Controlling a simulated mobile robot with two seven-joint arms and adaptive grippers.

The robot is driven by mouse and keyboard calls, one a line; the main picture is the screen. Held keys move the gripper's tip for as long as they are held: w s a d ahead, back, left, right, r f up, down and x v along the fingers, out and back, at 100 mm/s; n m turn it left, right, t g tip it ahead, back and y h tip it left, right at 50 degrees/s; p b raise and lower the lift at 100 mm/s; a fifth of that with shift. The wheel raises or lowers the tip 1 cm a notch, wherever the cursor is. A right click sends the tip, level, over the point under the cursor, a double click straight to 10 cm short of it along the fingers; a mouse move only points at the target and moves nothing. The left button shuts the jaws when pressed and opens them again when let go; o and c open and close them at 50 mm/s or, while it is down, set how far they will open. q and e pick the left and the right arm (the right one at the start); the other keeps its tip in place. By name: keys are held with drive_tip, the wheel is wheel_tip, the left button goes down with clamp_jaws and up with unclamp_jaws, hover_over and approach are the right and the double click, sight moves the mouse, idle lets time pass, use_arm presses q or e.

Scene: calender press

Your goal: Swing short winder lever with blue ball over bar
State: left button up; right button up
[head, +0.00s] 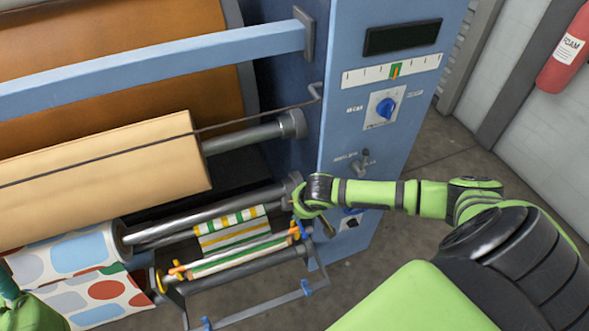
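My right arm reaches in from the right, and its gripper (308,211) is at the right end of the winder, beside the blue machine column. The hand is seen from above and its fingers are mostly hidden, so I cannot tell whether they are open or shut. The winder bar (235,282) runs across below. A green part of my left arm shows at the bottom left corner; its gripper is out of view.
The blue control column (345,110) carries a rotary knob (385,107) and a small toggle lever (366,158) close above my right arm. A lower frame bar (265,306) has blue clips. Patterned fabric (75,255) hangs left. A fire extinguisher (570,50) is at the far right.

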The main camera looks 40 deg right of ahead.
drive_tip(key=w+d+r+g+y, duration=0.1)
drive_tip(key=w+r+g, duration=0.3)
drive_tip(key=r+g, duration=0.1)
drive_tip(key=shift+r+g, duration=0.3)
drive_tip(key=shift+r, duration=0.4)
idle(0.6)
